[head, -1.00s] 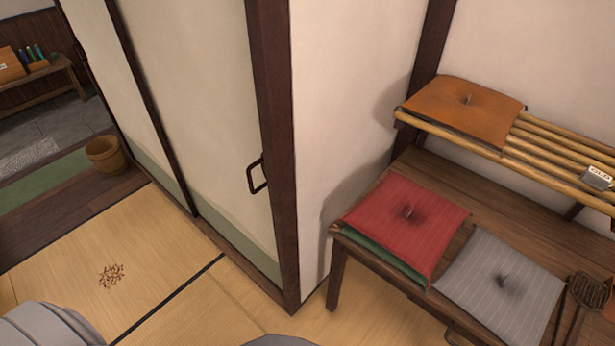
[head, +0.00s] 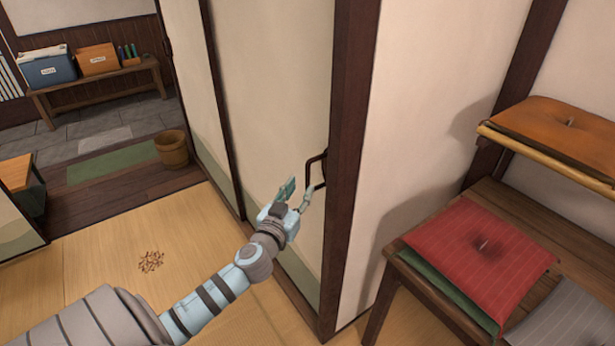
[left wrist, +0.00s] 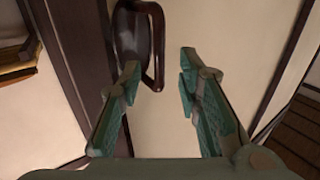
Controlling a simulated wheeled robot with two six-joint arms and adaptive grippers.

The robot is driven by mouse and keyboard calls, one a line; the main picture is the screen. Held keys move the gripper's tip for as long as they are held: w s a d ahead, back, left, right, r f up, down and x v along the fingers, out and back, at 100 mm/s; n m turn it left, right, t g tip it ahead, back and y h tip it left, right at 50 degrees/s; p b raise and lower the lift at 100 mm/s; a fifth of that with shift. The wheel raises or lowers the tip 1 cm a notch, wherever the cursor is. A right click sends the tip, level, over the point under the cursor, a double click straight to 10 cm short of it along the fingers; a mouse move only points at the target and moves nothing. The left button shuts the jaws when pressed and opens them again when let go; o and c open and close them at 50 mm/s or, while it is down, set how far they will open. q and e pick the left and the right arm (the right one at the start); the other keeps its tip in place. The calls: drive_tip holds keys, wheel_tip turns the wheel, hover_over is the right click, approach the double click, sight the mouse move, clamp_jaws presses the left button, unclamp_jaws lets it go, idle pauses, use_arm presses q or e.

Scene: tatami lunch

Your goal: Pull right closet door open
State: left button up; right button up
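The right closet door (head: 280,90) is a cream sliding panel with a green lower band and a dark frame. Its dark handle (head: 315,172) is a loop near the right edge; it also shows at the top of the left wrist view (left wrist: 155,45). My left gripper (head: 298,192) is open, its fingers close to the handle. In the left wrist view, the two green fingers (left wrist: 160,78) are spread, with the handle's lower end near the left fingertip. I cannot tell whether they touch. My right gripper is not in view.
A wooden shelf with a red cushion (head: 480,250), a grey cushion (head: 565,320) and an orange cushion (head: 565,130) stands at right. A wooden bucket (head: 172,148) and a bench with boxes (head: 50,68) are at the far left. Tatami in front is mostly clear.

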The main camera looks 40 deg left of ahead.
sight(307, 179)
use_arm(q)
drive_tip(key=x, duration=0.6)
drive_tip(key=shift+w, duration=0.1)
clamp_jaws()
